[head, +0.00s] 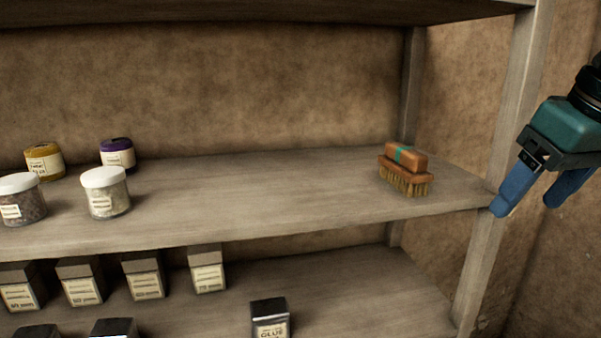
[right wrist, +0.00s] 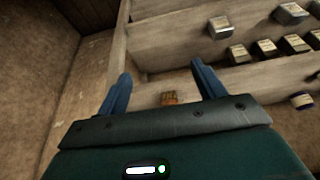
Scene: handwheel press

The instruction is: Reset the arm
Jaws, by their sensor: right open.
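My right gripper (head: 527,205) hangs at the right side of the head view, beside the shelf's right front post. Its two blue fingers are apart, with nothing between them. In the right wrist view the open fingers (right wrist: 161,70) reach up the picture. In the head view this wooden brush (head: 405,180) has tan bristles downward and a brown block with a green band on top. My left gripper is in neither view.
The wooden shelf board (head: 270,210) has clear room in its middle. White-lidded jars (head: 106,192), a yellow-lidded jar (head: 43,161) and a purple-lidded jar (head: 117,154) stand at its left. Several labelled boxes (head: 207,270) stand below. The right post (head: 505,120) is close to my gripper.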

